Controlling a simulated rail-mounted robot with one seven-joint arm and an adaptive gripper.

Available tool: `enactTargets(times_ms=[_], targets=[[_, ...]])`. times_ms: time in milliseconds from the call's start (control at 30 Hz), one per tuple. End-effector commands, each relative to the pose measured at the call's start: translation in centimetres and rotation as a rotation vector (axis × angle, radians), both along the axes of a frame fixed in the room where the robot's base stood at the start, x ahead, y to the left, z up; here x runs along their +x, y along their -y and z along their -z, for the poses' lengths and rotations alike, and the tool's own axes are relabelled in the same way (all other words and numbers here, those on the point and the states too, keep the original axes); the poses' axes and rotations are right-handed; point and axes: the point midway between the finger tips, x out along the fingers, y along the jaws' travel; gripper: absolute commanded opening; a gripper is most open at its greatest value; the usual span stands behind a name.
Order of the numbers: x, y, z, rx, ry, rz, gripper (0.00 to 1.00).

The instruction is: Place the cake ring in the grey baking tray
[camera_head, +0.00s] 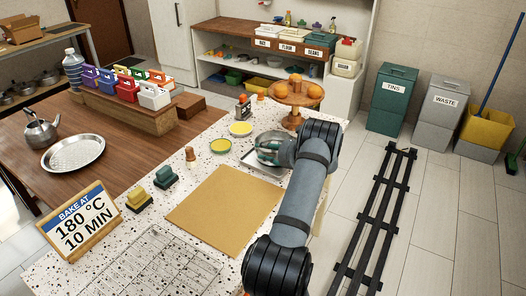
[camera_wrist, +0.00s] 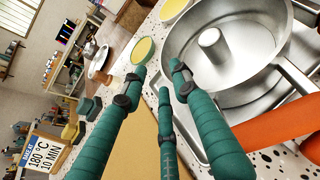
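The cake ring looks to be the round silver pan with a central tube (camera_wrist: 213,42), at the upper right of the wrist view.
Yellow-filled bowls (camera_head: 240,129) stand left of the pan. A brown board (camera_head: 225,208) lies in front. A wooden stand with oranges (camera_head: 297,95) is behind. An orange cylinder (camera_wrist: 275,124) is close to the right finger.

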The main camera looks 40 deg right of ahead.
Motion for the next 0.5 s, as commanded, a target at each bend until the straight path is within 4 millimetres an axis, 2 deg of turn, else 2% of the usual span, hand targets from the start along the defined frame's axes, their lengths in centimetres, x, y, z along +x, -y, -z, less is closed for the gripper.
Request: enactTargets(times_ms=[300, 500], targets=[[-6.5, 0.7, -2.5, -0.002, 0.001, 0.005, 0.29], [-9.0, 0.8, -3.7, 0.000, 0.001, 0.002, 0.29]])
